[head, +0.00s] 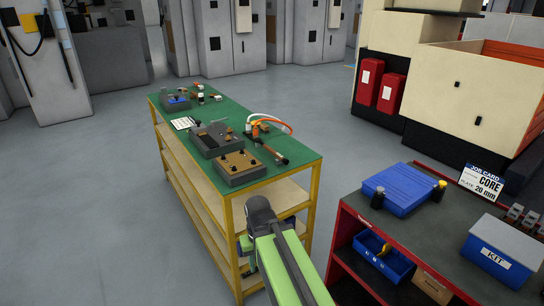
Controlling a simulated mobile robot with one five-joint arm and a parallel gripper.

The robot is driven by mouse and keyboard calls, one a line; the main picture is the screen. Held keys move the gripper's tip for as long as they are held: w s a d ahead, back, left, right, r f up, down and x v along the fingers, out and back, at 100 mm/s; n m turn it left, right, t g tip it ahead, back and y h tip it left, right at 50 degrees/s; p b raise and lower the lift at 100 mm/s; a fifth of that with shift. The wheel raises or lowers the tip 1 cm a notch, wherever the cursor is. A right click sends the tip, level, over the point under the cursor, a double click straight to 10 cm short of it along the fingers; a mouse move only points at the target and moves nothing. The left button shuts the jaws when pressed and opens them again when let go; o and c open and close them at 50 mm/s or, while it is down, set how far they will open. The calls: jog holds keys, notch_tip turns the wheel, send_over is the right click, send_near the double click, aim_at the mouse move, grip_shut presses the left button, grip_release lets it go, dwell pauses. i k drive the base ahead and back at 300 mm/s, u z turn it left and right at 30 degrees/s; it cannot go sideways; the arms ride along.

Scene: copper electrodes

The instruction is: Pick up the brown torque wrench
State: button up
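A long slim tool with a brown-orange shaft and dark ends (270,150) lies on the green top of the yellow-framed bench (296,164), near its right edge. It looks like the brown torque wrench, though it is small here. My lime-green arm (282,268) reaches up from the bottom of the head view to a dark joint in front of the bench's near end. The fingers of my gripper do not show; they seem hidden behind or below the arm.
Beside the tool lie a grey fixture block with a tan top (240,166), a grey box (212,139) and orange and white cables (283,124). A red cart (345,222) with a blue case (400,187) stands right. Grey floor (100,200) is clear left.

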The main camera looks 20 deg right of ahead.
aim_at(257, 141)
jog(key=u, duration=0.55)
jog(key=i, duration=0.75)
jog(key=u, duration=0.75)
jog(key=i, duration=1.15)
jog(key=z, duration=0.55)
jog(key=i, duration=1.05)
jog(key=z, duration=0.85)
